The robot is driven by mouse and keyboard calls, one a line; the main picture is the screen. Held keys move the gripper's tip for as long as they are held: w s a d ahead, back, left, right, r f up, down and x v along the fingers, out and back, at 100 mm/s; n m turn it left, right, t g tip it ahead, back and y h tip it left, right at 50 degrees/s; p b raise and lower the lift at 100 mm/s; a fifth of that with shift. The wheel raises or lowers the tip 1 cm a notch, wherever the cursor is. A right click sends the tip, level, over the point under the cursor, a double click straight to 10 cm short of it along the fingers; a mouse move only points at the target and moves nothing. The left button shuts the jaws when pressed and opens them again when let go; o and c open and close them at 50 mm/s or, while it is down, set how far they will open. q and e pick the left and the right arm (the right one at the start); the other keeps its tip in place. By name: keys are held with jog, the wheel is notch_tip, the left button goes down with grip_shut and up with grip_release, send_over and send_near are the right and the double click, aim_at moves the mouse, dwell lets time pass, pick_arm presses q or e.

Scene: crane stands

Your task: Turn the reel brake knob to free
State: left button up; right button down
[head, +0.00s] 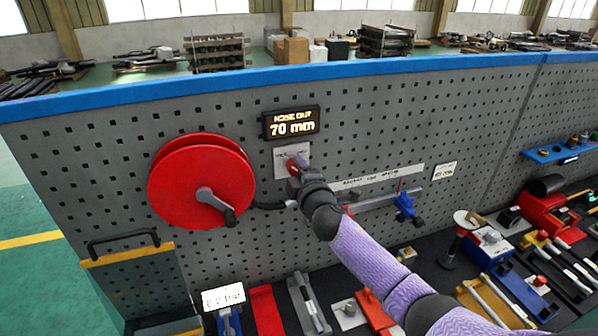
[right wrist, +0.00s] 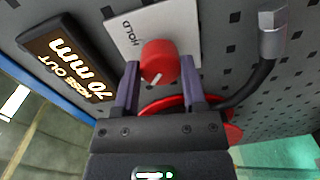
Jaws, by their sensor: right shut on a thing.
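The red brake knob (right wrist: 160,60) sits on a white label plate (right wrist: 178,22) on the pegboard. The word HOLD shows on the plate in the right wrist view; other lettering is hidden. A pale pointer line marks the knob's face. My right gripper (right wrist: 160,80) is shut on the knob, one finger on each side. In the head view my right gripper (head: 294,170) reaches the plate (head: 305,151) and mostly covers the knob. The red hose reel (head: 180,185) with its grey crank (head: 212,199) is left of it. My left gripper is not in view.
A display (head: 291,123) above the plate reads HOSE OUT 70 mm. A dark hose (right wrist: 252,85) with a metal end fitting (right wrist: 272,35) runs beside the gripper. Tools cover the bench below.

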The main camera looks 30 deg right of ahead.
dwell(0.4)
jog(key=shift+c, duration=0.7)
grip_release()
jog(key=v, duration=1)
